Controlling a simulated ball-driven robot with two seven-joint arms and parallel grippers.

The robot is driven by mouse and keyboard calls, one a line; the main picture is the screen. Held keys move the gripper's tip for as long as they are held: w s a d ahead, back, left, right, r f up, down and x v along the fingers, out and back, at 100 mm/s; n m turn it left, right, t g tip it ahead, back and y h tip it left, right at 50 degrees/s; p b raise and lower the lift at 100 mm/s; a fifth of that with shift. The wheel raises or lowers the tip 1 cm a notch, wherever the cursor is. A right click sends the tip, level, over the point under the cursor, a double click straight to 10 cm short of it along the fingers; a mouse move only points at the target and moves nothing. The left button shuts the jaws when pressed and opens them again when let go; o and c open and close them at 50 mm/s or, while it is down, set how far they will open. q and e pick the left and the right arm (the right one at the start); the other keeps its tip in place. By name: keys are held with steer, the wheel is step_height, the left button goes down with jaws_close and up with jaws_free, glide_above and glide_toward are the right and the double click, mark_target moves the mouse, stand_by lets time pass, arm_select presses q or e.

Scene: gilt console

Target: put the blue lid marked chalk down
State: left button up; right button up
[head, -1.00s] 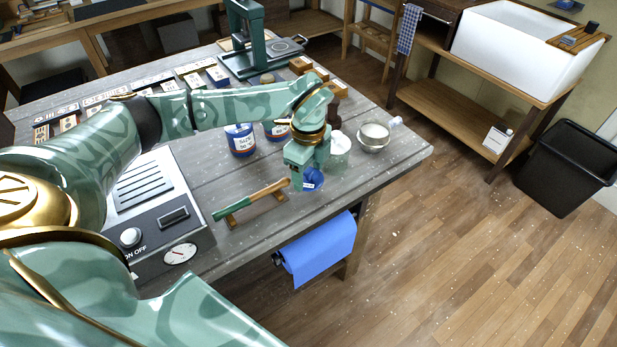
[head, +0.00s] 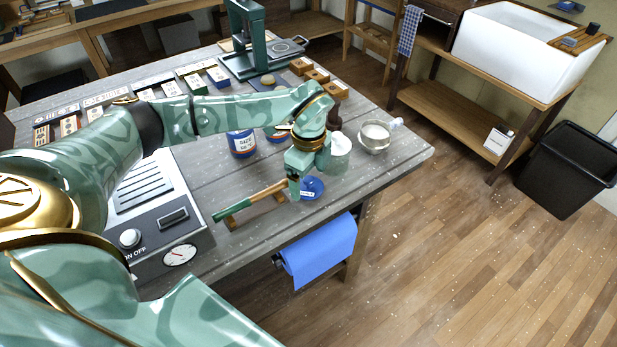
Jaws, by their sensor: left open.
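The blue lid (head: 313,188) lies on the grey bench top near its front edge, with a small white label on it. The label's word is too small to read. My left gripper (head: 298,186) is open, close beside and partly over the lid, on its left. One finger shows at the lid's left side; the other is hard to make out. My right gripper is not in view.
A green-handled brush or tool (head: 250,201) rests on a wooden stand left of the lid. A blue-labelled jar (head: 241,143) is farther left. A blue roll (head: 320,250) hangs below the bench edge.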

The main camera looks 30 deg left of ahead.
mark_target(309, 179)
arm_select(q)
step_height(309, 179, up, 11)
steer(key=p, duration=0.1)
stand_by(0.6)
